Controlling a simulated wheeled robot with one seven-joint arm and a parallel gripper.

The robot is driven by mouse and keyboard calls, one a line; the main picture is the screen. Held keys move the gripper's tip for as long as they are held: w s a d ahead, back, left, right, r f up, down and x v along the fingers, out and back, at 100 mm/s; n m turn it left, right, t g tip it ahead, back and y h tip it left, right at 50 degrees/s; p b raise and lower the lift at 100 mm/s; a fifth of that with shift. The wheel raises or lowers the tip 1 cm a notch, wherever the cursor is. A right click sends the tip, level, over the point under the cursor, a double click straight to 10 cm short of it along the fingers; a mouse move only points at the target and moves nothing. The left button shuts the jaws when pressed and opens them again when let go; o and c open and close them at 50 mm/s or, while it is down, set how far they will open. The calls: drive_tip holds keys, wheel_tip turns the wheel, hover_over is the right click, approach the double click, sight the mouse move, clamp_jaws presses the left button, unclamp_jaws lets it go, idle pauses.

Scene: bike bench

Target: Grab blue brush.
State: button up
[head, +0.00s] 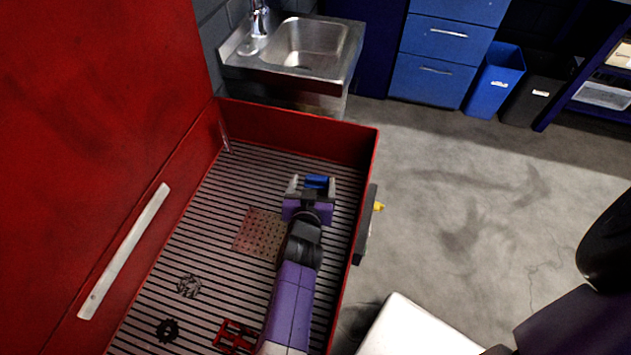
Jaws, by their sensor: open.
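A blue object (317,181), likely the blue brush, lies on the ribbed floor of the red bench tray (300,131) toward its far right part. Only a small part of it shows; the rest is hidden by my gripper. My gripper (311,183) is open, with its grey fingers reaching to the blue object, one finger to its left and one to its right. I cannot tell from this view whether the fingers touch it or how high they are above the tray floor.
A brown perforated plate (258,233) lies left of my arm. Two dark gear-like parts (189,285) (168,330) and a red part (235,336) lie nearer. The tray has raised red walls. A steel sink (305,45) stands beyond. The ribbed floor at far left is clear.

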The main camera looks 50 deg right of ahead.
sight(317, 176)
drive_tip(key=x, duration=0.4)
drive_tip(key=shift+s+d+r, duration=0.15)
drive_tip(key=shift+s+d, duration=0.15)
drive_tip(key=shift+d, duration=0.15)
drive_tip(key=shift+w+d+f, duration=0.25)
drive_tip(key=shift+w+d, duration=0.1)
drive_tip(key=shift+d, duration=0.1)
drive_tip(key=shift+c, duration=0.5)
drive_tip(key=c, duration=1.2)
drive_tip(key=shift+o, duration=0.2)
drive_tip(key=shift+r, duration=0.15)
